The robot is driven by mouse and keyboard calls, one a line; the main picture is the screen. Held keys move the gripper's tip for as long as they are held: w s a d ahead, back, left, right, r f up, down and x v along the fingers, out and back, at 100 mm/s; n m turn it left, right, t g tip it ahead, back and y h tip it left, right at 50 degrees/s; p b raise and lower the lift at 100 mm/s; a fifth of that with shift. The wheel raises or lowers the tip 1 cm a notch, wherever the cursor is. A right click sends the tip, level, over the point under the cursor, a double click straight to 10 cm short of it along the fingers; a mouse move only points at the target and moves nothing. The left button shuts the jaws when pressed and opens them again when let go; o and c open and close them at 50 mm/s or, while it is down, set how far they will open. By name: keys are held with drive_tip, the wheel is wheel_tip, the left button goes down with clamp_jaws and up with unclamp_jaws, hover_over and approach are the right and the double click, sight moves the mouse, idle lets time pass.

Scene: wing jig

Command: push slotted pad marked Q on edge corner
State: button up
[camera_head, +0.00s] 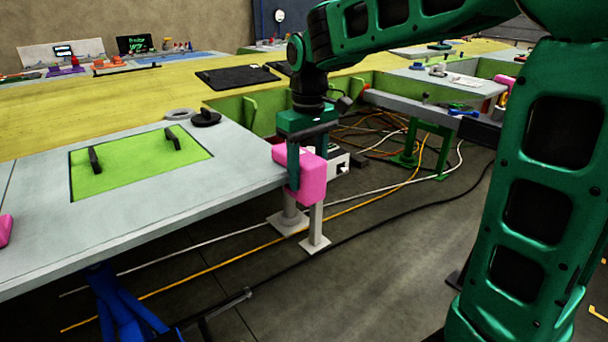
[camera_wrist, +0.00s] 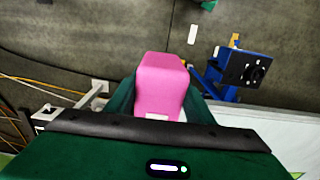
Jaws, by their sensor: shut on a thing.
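A pink block-like pad (camera_head: 312,180) with rounded edges is at the right corner of the grey table (camera_head: 240,187). My gripper (camera_head: 298,172) is shut on the pad from above, with a green finger over its near face. The pad's left side overlaps the table corner in the head view. I cannot tell whether it is seated on the corner or only beside it. The pad also shows between my fingers in the wrist view (camera_wrist: 160,85). No letter Q is readable, and the slot is hidden.
A green panel with two black handles (camera_head: 140,162) lies in the table top. Another pink piece (camera_head: 4,230) sits at the left edge. Cables (camera_head: 370,200) cross the floor below.

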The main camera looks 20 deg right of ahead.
drive_tip(key=shift+w+a, duration=0.25)
drive_tip(key=shift+w, duration=0.5)
drive_tip(key=o, duration=1.2)
drive_tip(key=shift+o, duration=0.3)
drive_tip(key=shift+a, duration=0.1)
drive_tip(key=shift+w+r, duration=0.15)
drive_tip(key=shift+r, duration=0.4)
drive_tip(key=r, duration=0.9)
drive_tip(key=shift+d+r, duration=0.25)
drive_tip(key=shift+r, duration=0.05)
drive_tip(key=s+d+f+m, duration=0.5)
drive_tip(key=s+d+f, duration=0.2)
drive_tip(key=s+d, duration=0.5)
drive_tip(key=s+d+f+m, duration=0.2)
drive_tip(key=s+d+f, duration=0.1)
drive_tip(key=s+f, duration=0.3)
drive_tip(key=s+d+f+m, duration=0.3)
drive_tip(key=s+f, duration=0.3)
drive_tip(key=s, duration=0.5)
